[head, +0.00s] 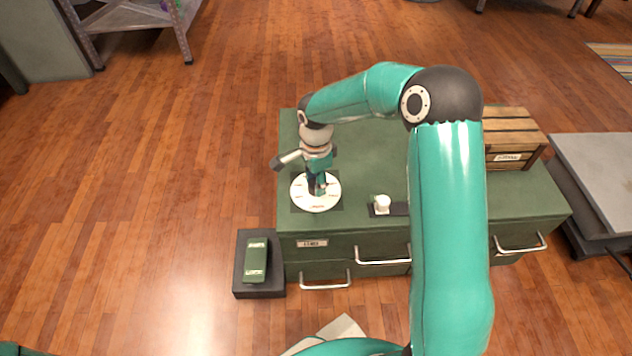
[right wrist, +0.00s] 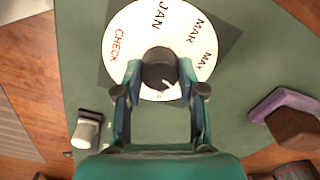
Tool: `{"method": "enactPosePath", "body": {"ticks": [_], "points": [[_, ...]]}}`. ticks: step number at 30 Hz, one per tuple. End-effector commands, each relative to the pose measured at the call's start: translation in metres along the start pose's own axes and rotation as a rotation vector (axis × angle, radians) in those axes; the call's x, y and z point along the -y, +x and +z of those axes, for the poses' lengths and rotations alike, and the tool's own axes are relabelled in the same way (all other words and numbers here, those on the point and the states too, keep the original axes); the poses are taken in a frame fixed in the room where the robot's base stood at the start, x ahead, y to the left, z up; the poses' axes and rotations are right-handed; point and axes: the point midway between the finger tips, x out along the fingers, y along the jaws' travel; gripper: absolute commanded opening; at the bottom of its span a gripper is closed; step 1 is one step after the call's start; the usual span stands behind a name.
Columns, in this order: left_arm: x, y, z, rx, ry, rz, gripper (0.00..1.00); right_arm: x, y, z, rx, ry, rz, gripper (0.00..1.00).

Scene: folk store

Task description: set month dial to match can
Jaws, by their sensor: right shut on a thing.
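The month dial (head: 316,205) is a white disc on a dark square on the green cabinet top. In the right wrist view the dial face (right wrist: 135,30) shows JAN, MAR and MAY in black and CHECK in red. Its black knob (right wrist: 158,66) has a small white mark towards the lower right. My right gripper (right wrist: 159,76) is shut on the knob, one finger each side; it also shows above the dial in the head view (head: 317,185). A small white cylinder (head: 381,205), perhaps the can, stands on a dark strip right of the dial; its lettering is unreadable. My left gripper is out of view.
A wooden crate (head: 512,125) stands at the cabinet's back right. A green labelled item (head: 256,260) lies on a dark block left of the cabinet. Drawer handles (head: 325,280) stick out in front. A purple-based brown object (right wrist: 290,125) is near the gripper's right.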

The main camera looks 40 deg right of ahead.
Motion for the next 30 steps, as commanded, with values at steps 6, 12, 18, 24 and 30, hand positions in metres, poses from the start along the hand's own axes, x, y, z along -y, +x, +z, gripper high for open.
{"method": "enactPosePath", "body": {"ticks": [6, 12, 18, 24, 30], "points": [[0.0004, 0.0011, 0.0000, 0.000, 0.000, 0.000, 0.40, 0.0016, -0.0011, 0.0002, 0.000, 0.030, -0.006, 0.04], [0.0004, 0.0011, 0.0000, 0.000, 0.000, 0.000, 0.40, 0.0016, -0.0013, 0.0001, 0.000, 0.032, -0.006, 0.04], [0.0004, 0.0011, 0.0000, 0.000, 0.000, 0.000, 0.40, 0.0015, -0.0013, 0.0001, 0.000, 0.031, -0.006, 0.48], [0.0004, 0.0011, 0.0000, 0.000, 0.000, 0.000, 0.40, 0.0009, -0.0008, 0.0001, 0.000, 0.031, -0.003, 0.65], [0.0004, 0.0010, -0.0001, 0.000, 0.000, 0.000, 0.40, 0.0005, -0.0007, 0.0000, 0.000, 0.031, -0.002, 0.65]]}}
